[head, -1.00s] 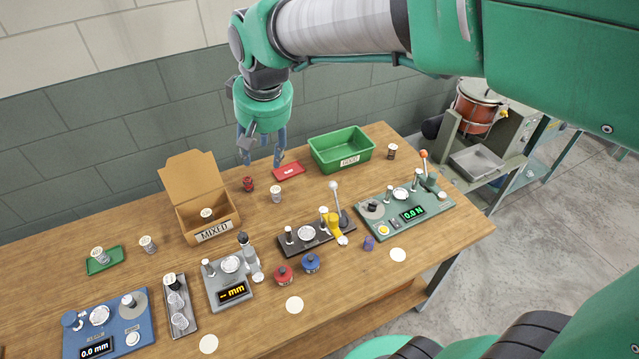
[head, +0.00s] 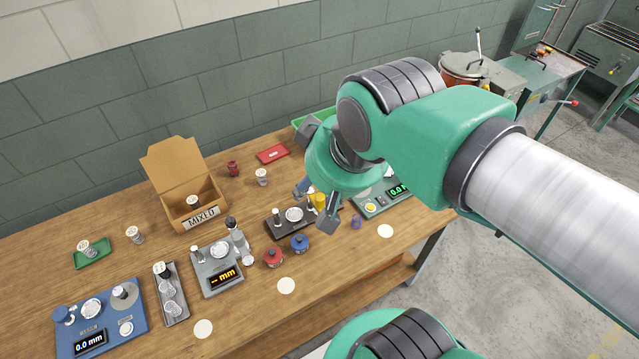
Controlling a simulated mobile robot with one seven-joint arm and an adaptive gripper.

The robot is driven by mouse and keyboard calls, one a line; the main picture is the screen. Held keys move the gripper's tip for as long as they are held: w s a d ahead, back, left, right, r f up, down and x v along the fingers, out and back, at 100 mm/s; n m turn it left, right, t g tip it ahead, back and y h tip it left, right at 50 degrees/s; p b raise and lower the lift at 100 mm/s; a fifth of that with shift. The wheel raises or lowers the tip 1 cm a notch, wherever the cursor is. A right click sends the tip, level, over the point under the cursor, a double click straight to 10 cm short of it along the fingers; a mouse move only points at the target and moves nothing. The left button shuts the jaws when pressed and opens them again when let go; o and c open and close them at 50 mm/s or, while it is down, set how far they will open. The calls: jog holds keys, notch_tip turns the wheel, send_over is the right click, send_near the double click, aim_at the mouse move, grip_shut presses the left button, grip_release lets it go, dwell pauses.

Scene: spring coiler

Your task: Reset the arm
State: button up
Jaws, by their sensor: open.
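My green arm reaches in from the right in the head view and bends at a wrist joint above the right half of the wooden bench (head: 330,285). My gripper (head: 314,204) hangs below the wrist, in front of the bench's middle gauge area, with its fingers partly hidden behind the wrist housing. Its jaws are open and I see nothing held in them. The wrist and arm cover most of the green bin (head: 300,121) and part of the green force tester (head: 368,208).
A cardboard MIXED box (head: 203,217), a blue gauge (head: 104,318), a grey gauge (head: 218,266) and a dark fixture (head: 275,225) stand on the bench. A red tray (head: 272,153) lies at the back. Red (head: 273,258) and blue (head: 299,243) knobbed pieces sit near the middle.

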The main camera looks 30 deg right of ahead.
jog(key=shift+s+f, duration=0.1)
jog(key=shift+s, duration=0.1)
notch_tip(320, 180, down, 4)
jog(key=b, duration=0.3)
jog(key=shift+b, duration=0.4)
